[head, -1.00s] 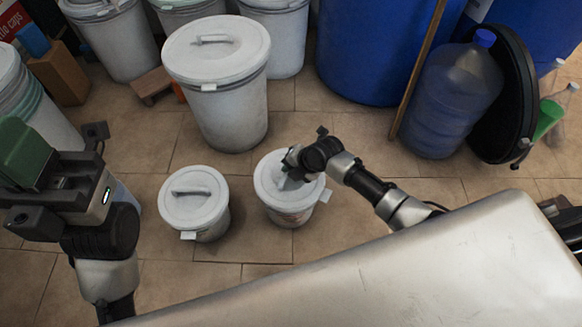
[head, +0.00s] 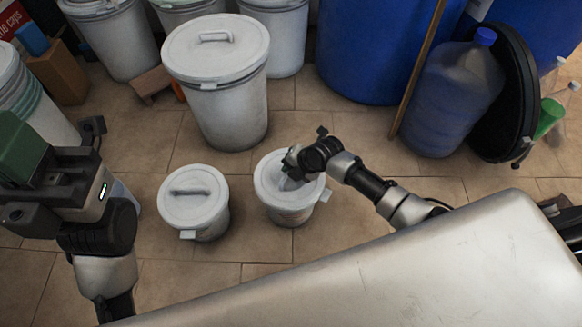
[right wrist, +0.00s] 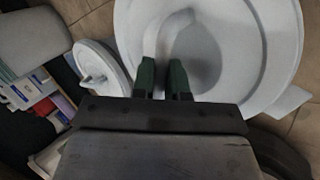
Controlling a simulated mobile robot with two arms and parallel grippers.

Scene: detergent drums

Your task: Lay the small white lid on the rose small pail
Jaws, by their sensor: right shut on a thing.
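The small white lid (head: 266,186) is at the top of a small pail (head: 291,217) in the middle of the head view. The pail's visible side looks pale grey with a faint reddish patch; I cannot tell clearly that it is rose. The lid looks level and over the rim; any small gap is hidden. My right gripper (head: 291,172) is above the lid, shut on its handle. In the right wrist view, the green fingertips (right wrist: 163,80) are at the handle of the lid (right wrist: 272,45). My left gripper (head: 22,180) is at the left, away from the pails; its jaw opening is unclear.
Another small lidded pail (head: 194,210) stands just left. A large lidded drum (head: 229,110) stands behind. Blue barrels (head: 365,60), a water bottle (head: 450,100) and a wooden pole (head: 418,70) are at the back right. Tiled floor (head: 150,140) is clear between them.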

